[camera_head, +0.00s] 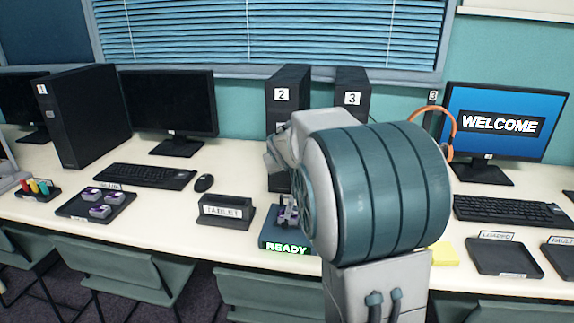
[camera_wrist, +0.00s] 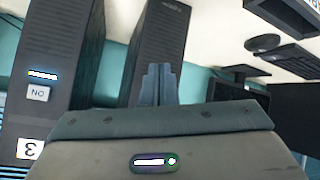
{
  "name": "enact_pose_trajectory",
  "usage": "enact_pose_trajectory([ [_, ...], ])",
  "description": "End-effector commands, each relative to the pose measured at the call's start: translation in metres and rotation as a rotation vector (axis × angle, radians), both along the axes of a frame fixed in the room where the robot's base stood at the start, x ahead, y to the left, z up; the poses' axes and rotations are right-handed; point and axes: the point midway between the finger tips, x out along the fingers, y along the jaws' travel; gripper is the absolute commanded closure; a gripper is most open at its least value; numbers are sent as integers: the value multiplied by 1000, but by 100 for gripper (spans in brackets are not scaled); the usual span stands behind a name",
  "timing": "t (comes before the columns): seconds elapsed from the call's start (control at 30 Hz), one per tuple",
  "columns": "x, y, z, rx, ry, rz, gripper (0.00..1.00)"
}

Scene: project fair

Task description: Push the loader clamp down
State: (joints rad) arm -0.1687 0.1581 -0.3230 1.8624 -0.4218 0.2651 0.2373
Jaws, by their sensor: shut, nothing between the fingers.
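The loader (camera_head: 272,241) is a dark teal box with a lit green READY sign on its front, near the table's front edge in the head view. A small grey and purple part (camera_head: 288,214) sits on top of it. I cannot tell clearly which piece is the clamp or how it is set, and my arm hides the loader's right side. My gripper (camera_wrist: 161,84) shows in the wrist view with its fingers together and nothing between them. In the head view my arm mostly hides it. The loader cannot be made out in the wrist view.
Computer towers marked 2 (camera_head: 289,84) and 3 (camera_head: 353,85) stand behind the loader. A TABLET holder (camera_head: 222,222) is on its left, beyond it a tray (camera_head: 70,207) of purple-grey parts. A LOADED tray (camera_head: 500,262) and keyboard (camera_head: 510,212) lie right.

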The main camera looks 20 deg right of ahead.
Motion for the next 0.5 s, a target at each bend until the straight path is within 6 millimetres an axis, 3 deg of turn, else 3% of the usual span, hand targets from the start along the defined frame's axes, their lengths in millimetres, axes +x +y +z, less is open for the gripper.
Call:
enact_pose_trajectory([
  [0.17, 1, 4, 12, 0, -2, -1, 100],
  [0.33, -1, 16, 39, 0, -3, -7, 100],
  [0.4, -17, 21, 20, 0, 1, -5, 100],
  [0.5, -35, 27, 10, 0, 0, -6, 100],
])
